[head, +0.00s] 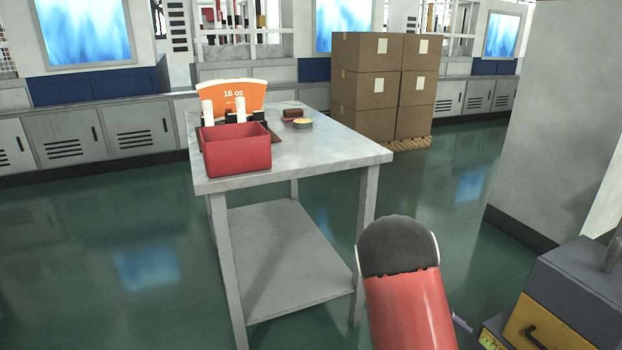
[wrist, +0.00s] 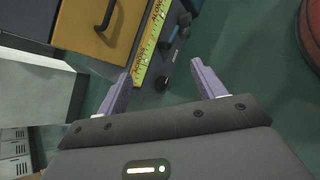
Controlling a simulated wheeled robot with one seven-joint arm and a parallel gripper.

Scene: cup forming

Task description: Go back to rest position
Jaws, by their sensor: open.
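My gripper (wrist: 163,78) shows in the wrist view with its two purple fingers spread apart. It is open and nothing is between the fingers. Beyond the fingers are the green floor and a grey cabinet with a yellow drawer (wrist: 96,28). In the head view my red arm is at the lower right, in front of the metal table (head: 330,150) and apart from it. The gripper itself is mostly hidden in the head view; only a small purple bit (head: 462,323) shows beside the arm.
On the table stand a red bin (head: 236,152), an orange 16 oz sign (head: 232,92) and small round items (head: 302,123). Stacked cardboard boxes (head: 365,90) stand behind. The grey cabinet (head: 575,290) is at the lower right. Green floor is open at left.

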